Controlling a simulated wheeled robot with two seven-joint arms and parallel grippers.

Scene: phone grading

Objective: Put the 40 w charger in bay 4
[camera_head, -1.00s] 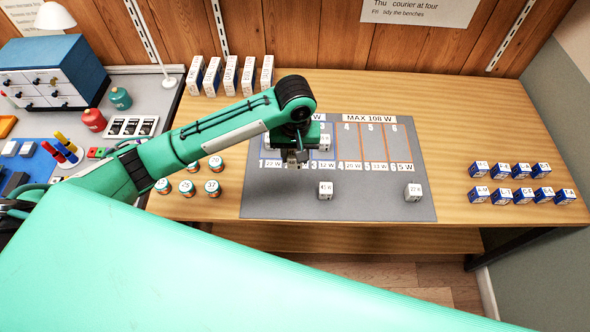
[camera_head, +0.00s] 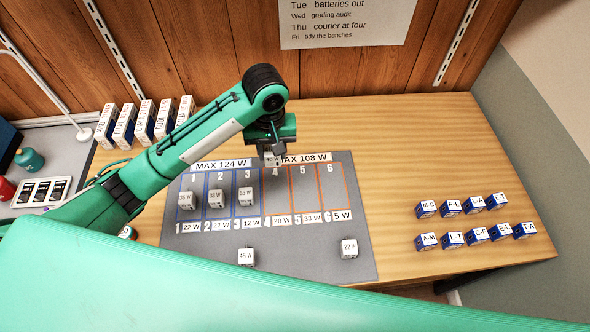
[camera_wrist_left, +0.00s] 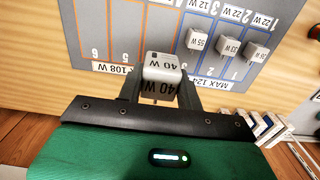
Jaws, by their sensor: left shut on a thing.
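My left gripper (camera_head: 271,160) is shut on the white 40 W charger (camera_wrist_left: 162,68). It holds the charger at the back of the grey mat (camera_head: 300,262), near the MAX 124 W and MAX 108 W labels, just behind the top of bay 4 (camera_head: 277,196). Bay 4 is outlined partly in orange, has a 20 W label at its front, and looks empty. In the left wrist view the charger sits between both fingers, its label readable. My right gripper is not in view.
White chargers stand in bay 1 (camera_head: 186,200), bay 2 (camera_head: 216,198) and bay 3 (camera_head: 246,196). A 45 W charger (camera_head: 246,257) and a 22 W charger (camera_head: 349,248) stand at the mat's front. Bays 5 and 6 look empty. Several blue boxes (camera_head: 478,235) stand at right.

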